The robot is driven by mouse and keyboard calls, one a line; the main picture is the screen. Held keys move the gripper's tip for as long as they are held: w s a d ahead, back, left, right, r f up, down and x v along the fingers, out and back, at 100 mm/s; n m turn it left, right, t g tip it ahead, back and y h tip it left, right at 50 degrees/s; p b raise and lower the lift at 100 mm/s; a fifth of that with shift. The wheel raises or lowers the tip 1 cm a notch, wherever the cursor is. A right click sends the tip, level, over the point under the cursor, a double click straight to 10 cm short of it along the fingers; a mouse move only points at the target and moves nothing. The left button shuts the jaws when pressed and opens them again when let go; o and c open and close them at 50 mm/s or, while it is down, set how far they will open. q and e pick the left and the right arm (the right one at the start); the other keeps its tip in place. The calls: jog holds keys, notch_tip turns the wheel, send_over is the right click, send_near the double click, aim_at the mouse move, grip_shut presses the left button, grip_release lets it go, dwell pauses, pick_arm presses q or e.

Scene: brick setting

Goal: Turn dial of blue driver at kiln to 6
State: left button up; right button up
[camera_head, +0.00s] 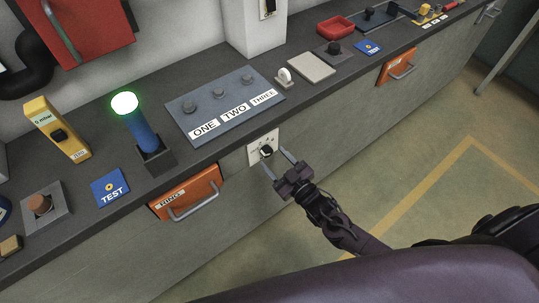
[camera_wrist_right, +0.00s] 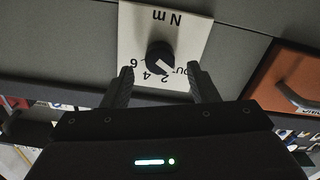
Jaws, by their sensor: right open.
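The dial (camera_head: 266,151) is a round black knob on a white plate (camera_head: 256,143) on the counter's front face. In the right wrist view the dial (camera_wrist_right: 159,54) has a white pointer, and the plate shows 2, 4, 6 and "N m" upside down. The pointer aims down and right, seemingly between 2 and a small word partly hidden by a finger. My right gripper (camera_head: 276,160) is open in front of the dial, its fingers to either side and apart from it. The blue driver (camera_head: 141,131) stands in a dark holder, its top lit green. My left gripper is out of view.
An orange drawer (camera_head: 186,192) with a grey handle is left of the plate. On the counter are a ONE/TWO/THREE panel (camera_head: 232,88), a yellow meter (camera_head: 57,128) and a blue TEST card (camera_head: 111,188). The floor in front is clear.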

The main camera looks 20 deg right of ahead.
aim_at(267, 152)
jog(key=shift+x, duration=1.05)
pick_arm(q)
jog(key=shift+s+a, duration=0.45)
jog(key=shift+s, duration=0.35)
pick_arm(e)
jog(key=shift+w+a, duration=0.1)
jog(key=shift+w, duration=0.1)
jog(key=c, duration=1)
jog(key=shift+o, duration=0.2)
